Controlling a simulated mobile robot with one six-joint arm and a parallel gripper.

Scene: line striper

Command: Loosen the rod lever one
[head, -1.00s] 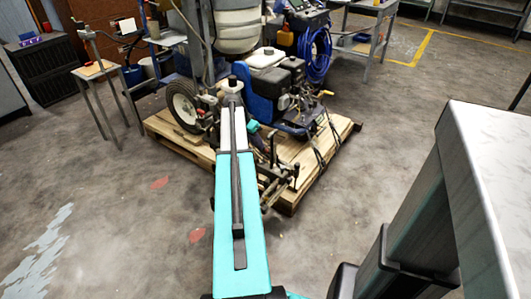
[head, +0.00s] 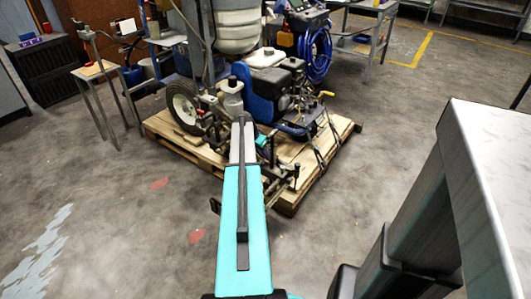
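The line striper (head: 290,92) stands on a wooden pallet (head: 300,178), with a blue body, a dark engine and a black-tyred wheel (head: 184,108). Dark rods and small handles (head: 288,182) stick out at its near side, right of my arm. I cannot tell which of them is rod lever one. My teal arm reaches up the middle of the head view and covers part of the striper's near side. My gripper cannot be made out; the arm's far end hides that area. Whether anything touches a lever does not show.
A white bottle with a black cap (head: 233,92) sits on the striper beyond my arm. A small table (head: 95,70) stands at left, and a dark cabinet (head: 40,70) behind it. Open concrete floor (head: 110,200) lies in front and left of the pallet.

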